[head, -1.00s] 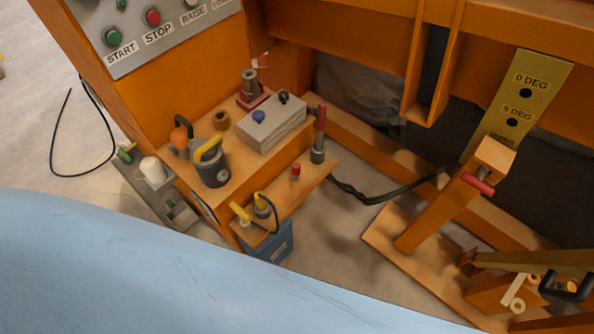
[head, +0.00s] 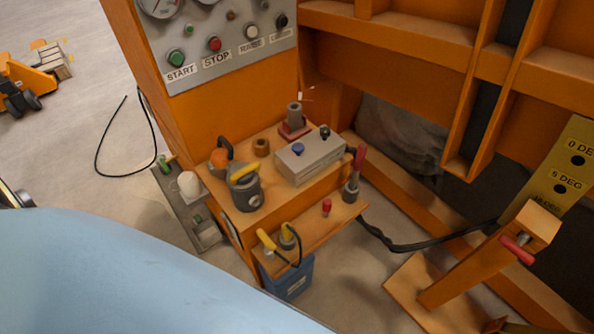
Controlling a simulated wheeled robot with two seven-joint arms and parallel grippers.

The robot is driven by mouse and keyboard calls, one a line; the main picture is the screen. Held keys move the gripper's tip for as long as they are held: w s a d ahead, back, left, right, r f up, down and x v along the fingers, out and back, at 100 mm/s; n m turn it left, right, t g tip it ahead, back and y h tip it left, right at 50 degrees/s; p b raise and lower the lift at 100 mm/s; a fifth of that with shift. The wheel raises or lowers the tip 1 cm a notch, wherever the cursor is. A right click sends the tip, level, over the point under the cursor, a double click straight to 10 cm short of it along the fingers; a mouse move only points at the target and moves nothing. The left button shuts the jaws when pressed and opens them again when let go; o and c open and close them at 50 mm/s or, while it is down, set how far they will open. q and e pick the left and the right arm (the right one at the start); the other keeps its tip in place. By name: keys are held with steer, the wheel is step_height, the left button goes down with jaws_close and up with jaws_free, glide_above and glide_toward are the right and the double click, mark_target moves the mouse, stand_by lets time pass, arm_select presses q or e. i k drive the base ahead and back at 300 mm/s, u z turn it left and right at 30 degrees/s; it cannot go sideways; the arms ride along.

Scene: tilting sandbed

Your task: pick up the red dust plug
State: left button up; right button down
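A small red plug (head: 327,205), likely the red dust plug, stands upright on the lower orange shelf (head: 340,217) of the cabinet. It sits left of a grey socket holding a red-handled tool (head: 355,175). Yellow-capped fittings (head: 267,240) stand left of it on the same shelf. Neither of my grippers shows in the head view, so nothing is seen near the plug.
On the upper ledge are a grey box (head: 310,158) with knobs and a dark pot with a yellow handle (head: 246,190). A blue bin (head: 290,280) is below the shelf. A black hose (head: 400,246) runs right to an orange stand (head: 465,265). My blue body fills the lower left.

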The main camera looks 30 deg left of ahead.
mark_target(328, 203)
steer(key=z, duration=2)
steer(key=k, duration=1.55)
steer(key=u, duration=0.85)
steer(key=i, duration=0.5)
steer(key=z, duration=0.05)
